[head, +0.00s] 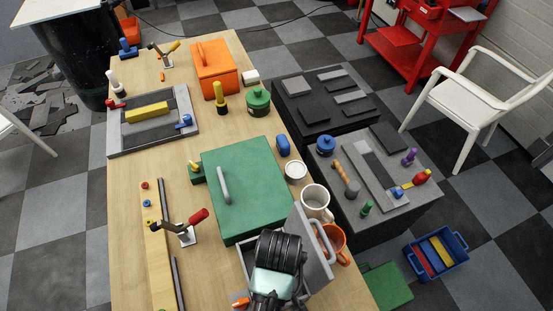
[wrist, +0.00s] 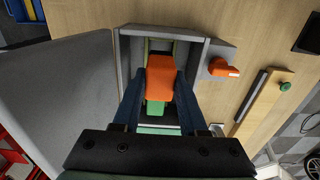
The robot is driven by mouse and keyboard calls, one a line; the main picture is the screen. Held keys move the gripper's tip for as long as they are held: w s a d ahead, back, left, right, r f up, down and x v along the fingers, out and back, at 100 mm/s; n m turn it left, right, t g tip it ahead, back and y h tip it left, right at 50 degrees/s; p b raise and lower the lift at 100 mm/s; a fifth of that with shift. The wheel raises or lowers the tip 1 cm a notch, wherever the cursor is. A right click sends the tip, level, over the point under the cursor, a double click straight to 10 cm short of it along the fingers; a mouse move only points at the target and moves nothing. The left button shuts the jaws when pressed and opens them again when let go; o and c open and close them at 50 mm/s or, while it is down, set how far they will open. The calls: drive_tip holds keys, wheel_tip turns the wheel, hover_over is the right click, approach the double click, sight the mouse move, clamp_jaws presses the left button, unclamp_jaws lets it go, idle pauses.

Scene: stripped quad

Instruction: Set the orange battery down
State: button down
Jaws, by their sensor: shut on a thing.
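The orange battery (wrist: 160,77) is a blocky orange piece in the wrist view. My gripper (wrist: 160,85) is shut on it, with a dark blue finger on each side. The battery is over or inside a grey open box (wrist: 208,50); I cannot tell whether it touches the floor of the box. A green piece (wrist: 155,108) shows just beside the battery, partly hidden by it. In the head view the grey box (head: 246,262) stands at the table's near edge with its lid (head: 312,248) raised; my arm hides the battery and fingertips there.
A large green case (head: 255,185) stands directly behind the box. A white mug (head: 316,202) and an orange mug (head: 334,243) are close to the raised lid. An orange-handled part (wrist: 222,68) lies beside the box, near a wooden rail (wrist: 262,103).

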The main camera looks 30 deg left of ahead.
drive_tip(key=shift+f+p, duration=0.3)
drive_tip(key=shift+f, duration=2.55)
drive_tip(key=shift+f, duration=0.15)
drive_tip(key=shift+c, duration=2.2)
unclamp_jaws()
wheel_tip(320, 180, up, 12)
drive_tip(key=shift+r+b, duration=0.15)
drive_tip(key=shift+b, duration=0.2)
